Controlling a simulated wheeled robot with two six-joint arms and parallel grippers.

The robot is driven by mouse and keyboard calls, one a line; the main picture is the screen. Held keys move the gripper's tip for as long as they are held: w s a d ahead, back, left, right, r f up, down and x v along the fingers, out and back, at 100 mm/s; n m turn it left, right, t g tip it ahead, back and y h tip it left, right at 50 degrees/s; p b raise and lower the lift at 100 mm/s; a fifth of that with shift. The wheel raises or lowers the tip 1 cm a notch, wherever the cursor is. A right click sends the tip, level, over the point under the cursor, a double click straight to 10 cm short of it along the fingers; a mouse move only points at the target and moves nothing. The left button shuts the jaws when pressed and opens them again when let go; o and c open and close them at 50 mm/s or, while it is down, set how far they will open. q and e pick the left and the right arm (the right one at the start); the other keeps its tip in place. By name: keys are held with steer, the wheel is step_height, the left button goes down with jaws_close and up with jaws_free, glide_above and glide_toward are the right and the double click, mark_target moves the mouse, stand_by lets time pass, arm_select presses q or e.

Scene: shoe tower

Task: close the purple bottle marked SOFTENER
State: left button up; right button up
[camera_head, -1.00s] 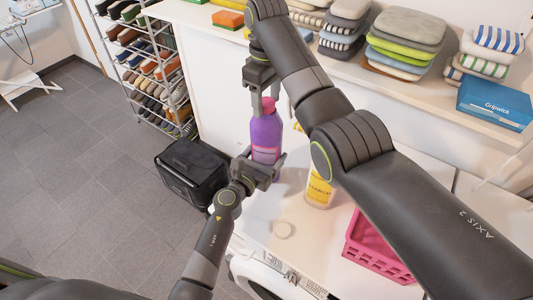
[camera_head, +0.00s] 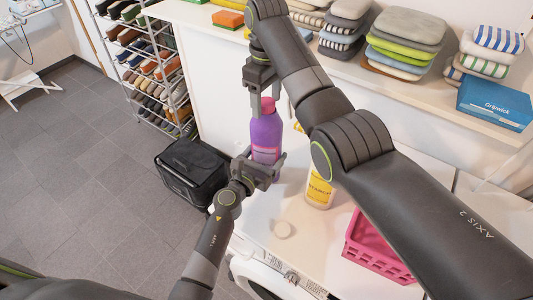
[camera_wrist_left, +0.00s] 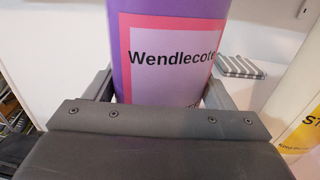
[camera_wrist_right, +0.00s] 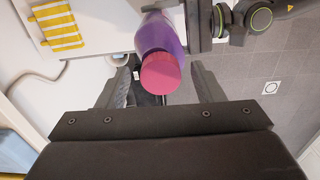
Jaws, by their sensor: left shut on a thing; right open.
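The purple bottle (camera_head: 265,137) stands upright with a pink cap (camera_head: 268,105) on its top. In the left wrist view the bottle (camera_wrist_left: 170,30) shows a pink-framed label reading "Wendlecote"; the word SOFTENER is not readable. My left gripper (camera_head: 264,168) is shut on the bottle's lower body. My right gripper (camera_head: 265,108) is open and points down at the cap from above. In the right wrist view the cap (camera_wrist_right: 160,74) appears between the two spread fingers, which do not visibly touch it. How tightly the cap sits cannot be told.
A bottle with a yellow STARCH label (camera_head: 319,190) stands right of the purple bottle. A white round lid (camera_head: 282,229) lies on the white machine top. A pink basket (camera_head: 375,250) is at the right, beneath my right arm. A black bin (camera_head: 190,172) stands on the floor at left.

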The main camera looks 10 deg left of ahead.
steer(key=shift+r, duration=0.1)
step_height(320, 180, up, 12)
stand_by(0.5)
arm_select(q)
steer(key=o, duration=1.9)
steer(key=b+v, duration=0.2)
steer(key=v, duration=1.5)
steer(key=shift+s+a, duration=0.15)
steer(key=shift+a, duration=0.05)
arm_select(e)
step_height(320, 180, down, 2)
steer(key=shift+f, duration=0.2)
arm_select(q)
steer(key=shift+f, duration=0.1)
arm_select(e)
steer(key=shift+f, duration=0.1)
